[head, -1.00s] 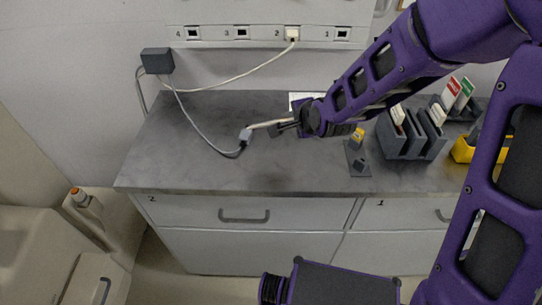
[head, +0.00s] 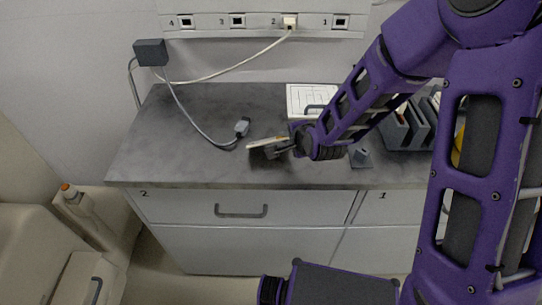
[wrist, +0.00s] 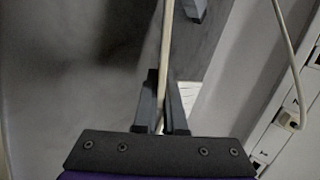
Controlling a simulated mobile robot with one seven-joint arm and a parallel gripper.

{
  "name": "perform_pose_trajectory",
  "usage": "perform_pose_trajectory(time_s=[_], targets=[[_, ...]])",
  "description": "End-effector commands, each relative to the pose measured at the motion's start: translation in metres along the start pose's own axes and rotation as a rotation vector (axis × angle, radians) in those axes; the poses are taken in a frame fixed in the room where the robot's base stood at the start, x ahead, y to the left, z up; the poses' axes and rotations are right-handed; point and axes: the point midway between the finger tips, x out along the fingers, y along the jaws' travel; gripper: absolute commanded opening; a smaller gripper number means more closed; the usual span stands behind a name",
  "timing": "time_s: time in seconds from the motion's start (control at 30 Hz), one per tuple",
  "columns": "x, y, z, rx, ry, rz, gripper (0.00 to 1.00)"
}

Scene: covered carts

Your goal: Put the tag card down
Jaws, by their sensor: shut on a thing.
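My gripper (head: 272,150) is above the grey countertop (head: 190,150), left of the card holders. It is shut on the tag card (head: 265,142), a thin pale card seen nearly edge-on in the head view. In the wrist view the card (wrist: 166,50) stands between the two dark fingers and reaches away from them. I cannot tell how far the card's lower edge is from the countertop. The card's face is hidden.
A grey cable connector (head: 242,127) lies on the counter left of the gripper. A white sheet (head: 311,97) lies behind it. Dark card holders (head: 395,128) stand to the right, partly behind my arm. The counter's left part is clear.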

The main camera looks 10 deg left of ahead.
Motion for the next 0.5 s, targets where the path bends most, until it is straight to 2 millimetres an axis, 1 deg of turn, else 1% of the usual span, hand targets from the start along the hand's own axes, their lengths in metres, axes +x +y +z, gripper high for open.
perform_pose_trajectory(time_s=[0.2,0.23,0.3,0.33,0.5], targets=[[-0.0002,-0.0004,-0.0001,0.000,0.000,0.000,0.00],[-0.0002,-0.0003,-0.0001,0.000,0.000,0.000,0.13],[-0.0002,-0.0003,-0.0001,0.000,0.000,0.000,0.26],[-0.0002,-0.0002,-0.0001,0.000,0.000,0.000,0.28],[-0.0002,-0.0002,-0.0001,0.000,0.000,0.000,0.28]])
